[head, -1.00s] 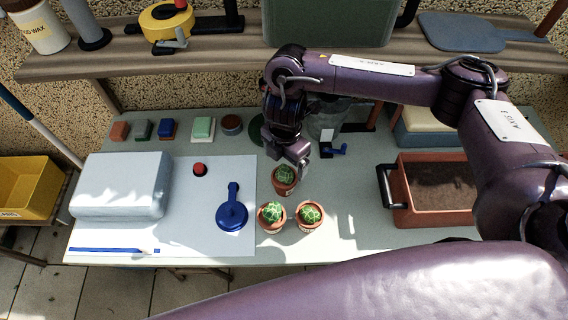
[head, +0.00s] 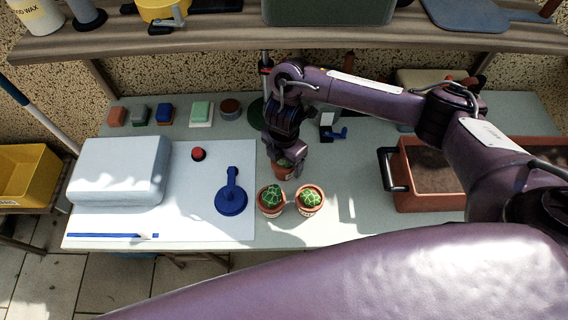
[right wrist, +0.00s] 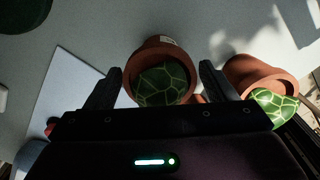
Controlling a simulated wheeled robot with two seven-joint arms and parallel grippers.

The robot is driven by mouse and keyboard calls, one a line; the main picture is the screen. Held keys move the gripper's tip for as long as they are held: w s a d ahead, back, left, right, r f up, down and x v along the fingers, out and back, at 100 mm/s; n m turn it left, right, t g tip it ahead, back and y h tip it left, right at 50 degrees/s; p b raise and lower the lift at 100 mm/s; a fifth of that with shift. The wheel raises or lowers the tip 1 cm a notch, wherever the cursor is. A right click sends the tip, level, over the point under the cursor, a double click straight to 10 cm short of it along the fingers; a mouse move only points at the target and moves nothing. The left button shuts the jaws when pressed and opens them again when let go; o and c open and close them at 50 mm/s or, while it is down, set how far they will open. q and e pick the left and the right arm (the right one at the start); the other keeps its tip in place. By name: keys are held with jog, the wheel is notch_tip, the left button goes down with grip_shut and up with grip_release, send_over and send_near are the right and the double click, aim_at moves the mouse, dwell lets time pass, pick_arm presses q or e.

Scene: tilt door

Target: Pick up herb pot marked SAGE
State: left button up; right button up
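Three terracotta pots with green plants stand on the table. The back pot (head: 281,174) is partly hidden under my right gripper (head: 286,162). The front left pot (head: 271,211) and front right pot (head: 309,212) stand side by side nearer the table's front. In the right wrist view, my right gripper (right wrist: 160,78) is open, with one finger on each side of a pot (right wrist: 158,51) and small gaps showing. That pot has a pale label, too small to read. Another pot (right wrist: 246,72) is at the right. I cannot tell which pot is marked SAGE. My left gripper is not in view.
A blue round tool (head: 231,202) and a red button (head: 198,154) lie on a pale sheet left of the pots. A soil-filled planter (head: 428,208) with a black handle stands at the right. A wooden shelf (head: 220,48) runs across the back.

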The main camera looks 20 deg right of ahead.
jog(key=c, duration=0.7)
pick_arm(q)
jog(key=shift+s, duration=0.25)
pick_arm(e)
jog(key=shift+c, duration=0.5)
